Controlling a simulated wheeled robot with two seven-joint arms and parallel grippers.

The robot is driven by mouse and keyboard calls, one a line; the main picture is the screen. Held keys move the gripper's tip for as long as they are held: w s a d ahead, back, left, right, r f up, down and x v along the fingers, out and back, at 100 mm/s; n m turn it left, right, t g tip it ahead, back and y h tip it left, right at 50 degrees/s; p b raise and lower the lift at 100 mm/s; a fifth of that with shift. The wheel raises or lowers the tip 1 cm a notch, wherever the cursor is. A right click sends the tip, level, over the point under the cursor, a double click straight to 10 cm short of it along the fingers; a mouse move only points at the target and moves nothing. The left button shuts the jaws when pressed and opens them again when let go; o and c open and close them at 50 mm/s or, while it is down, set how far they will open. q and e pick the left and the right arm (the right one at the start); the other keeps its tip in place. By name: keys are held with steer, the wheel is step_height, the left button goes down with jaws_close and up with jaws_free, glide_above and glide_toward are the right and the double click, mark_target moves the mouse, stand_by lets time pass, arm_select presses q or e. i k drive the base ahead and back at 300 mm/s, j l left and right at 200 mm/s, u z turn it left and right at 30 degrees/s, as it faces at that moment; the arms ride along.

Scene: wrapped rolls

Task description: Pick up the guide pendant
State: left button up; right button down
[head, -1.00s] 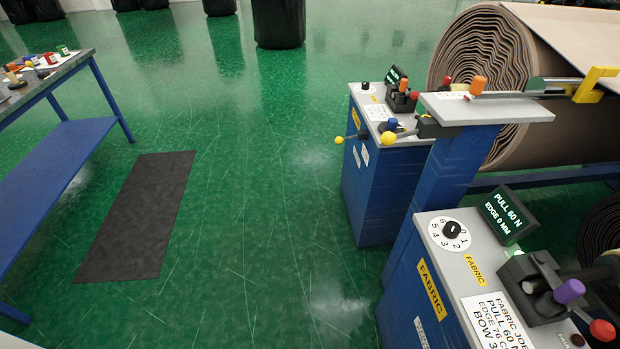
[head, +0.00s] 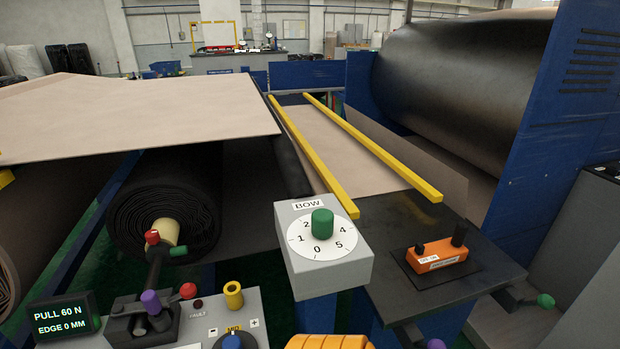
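An orange box with a white label and two black knobs on top, which looks like the guide pendant (head: 440,255), rests on a dark flat pad on the black table (head: 400,295) at the right of the head view. Its top and near side show clearly, and nothing touches it from above.
A grey BOW dial box (head: 322,243) with a green knob stands just left of the table. Yellow bars (head: 372,148) run behind it. A control panel (head: 190,325) with levers is at lower left, a black roll (head: 165,205) behind it. A blue upright panel (head: 565,100) bounds the right.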

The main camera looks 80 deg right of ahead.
mark_target(444, 253)
steer(key=z, duration=3.5)
